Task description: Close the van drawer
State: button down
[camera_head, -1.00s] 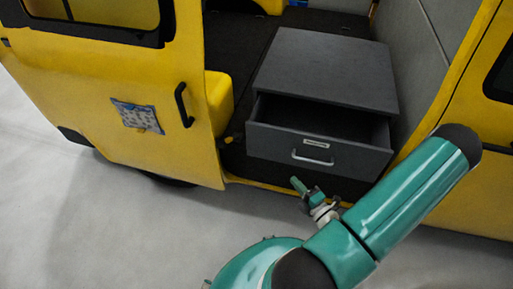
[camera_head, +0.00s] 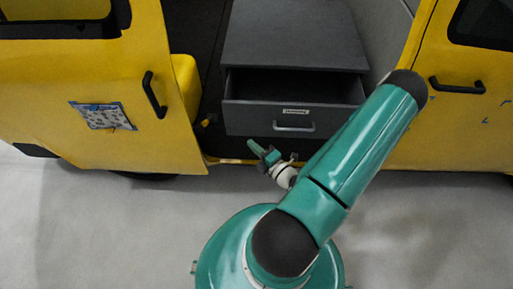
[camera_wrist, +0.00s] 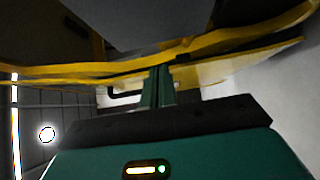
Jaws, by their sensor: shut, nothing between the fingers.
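The van drawer (camera_head: 252,118) is dark grey with a light handle (camera_head: 294,126) and a small white label. It stands pulled out from its grey cabinet (camera_head: 292,38) in the van's doorway, and its empty-looking inside shows. My gripper (camera_head: 262,153) is below and left of the handle in the head view, apart from it, near the yellow sill. In the wrist view my gripper (camera_wrist: 157,82) shows two green fingers together with nothing between them. The drawer front is not clearly made out in the wrist view.
The yellow van door (camera_head: 100,95) with a black handle and a patterned pouch (camera_head: 103,116) stands at the left. A yellow panel with a black handle (camera_head: 455,85) is at the right. The pale floor (camera_head: 90,220) in front of the van is clear.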

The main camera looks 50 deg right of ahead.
send_near(237, 121)
jog(key=w+a, duration=0.3)
jog(key=w+d, duration=0.3)
jog(key=shift+d+r, duration=0.1)
jog(key=shift+d, duration=0.1)
jog(key=shift+s, duration=0.1)
jog(key=w+d, duration=0.3)
jog(key=d, duration=0.1)
jog(key=w+d, duration=0.8)
jog(key=shift+w+d, duration=0.15)
jog(key=shift+d, duration=0.25)
jog(key=shift+w+d+r, duration=0.1)
jog(key=shift+w+d, duration=0.15)
jog(key=shift+d, duration=0.1)
jog(key=shift+w, duration=0.1)
